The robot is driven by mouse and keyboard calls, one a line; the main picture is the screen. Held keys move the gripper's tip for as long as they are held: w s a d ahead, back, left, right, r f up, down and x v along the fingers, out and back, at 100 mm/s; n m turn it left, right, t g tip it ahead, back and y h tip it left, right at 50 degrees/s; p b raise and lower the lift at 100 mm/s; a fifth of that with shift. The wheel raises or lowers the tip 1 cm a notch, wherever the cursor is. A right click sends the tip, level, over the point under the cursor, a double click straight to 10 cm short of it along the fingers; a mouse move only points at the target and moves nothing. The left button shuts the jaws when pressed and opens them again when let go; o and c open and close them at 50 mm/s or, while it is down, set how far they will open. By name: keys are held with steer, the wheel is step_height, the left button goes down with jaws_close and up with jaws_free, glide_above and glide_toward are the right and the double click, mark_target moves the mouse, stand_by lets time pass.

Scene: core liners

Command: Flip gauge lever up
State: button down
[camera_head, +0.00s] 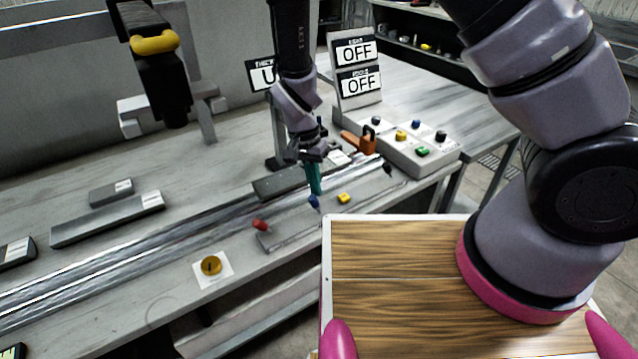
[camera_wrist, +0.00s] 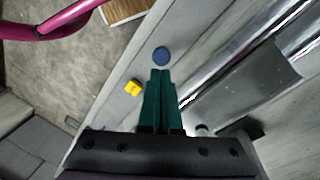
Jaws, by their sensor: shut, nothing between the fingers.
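A blue-tipped lever (camera_head: 313,202) stands out at the front edge of the bench, near the metal rail. In the wrist view its round blue end (camera_wrist: 161,56) lies just ahead of my fingertips. My gripper (camera_head: 316,192) points down with its green fingers closed together and empty, just above and behind the blue end. In the wrist view the fingers (camera_wrist: 160,72) show pressed together; I cannot tell whether they touch the lever. A red-tipped lever (camera_head: 260,225) is to the left along the same edge. No label shows which one is the gauge lever.
A small yellow block (camera_head: 344,198) lies just right of the blue end. A grey control box (camera_head: 428,160) with coloured buttons and two OFF signs (camera_head: 358,50) stand to the right. An orange clamp (camera_head: 358,143) is behind.

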steer(key=shift+a+r, duration=0.1)
steer(key=shift+r, duration=0.7)
step_height(320, 180, up, 11)
steer(key=a, duration=0.1)
steer(key=shift+w+a+f, duration=0.15)
steer(key=shift+w+a, duration=0.15)
stand_by(0.4)
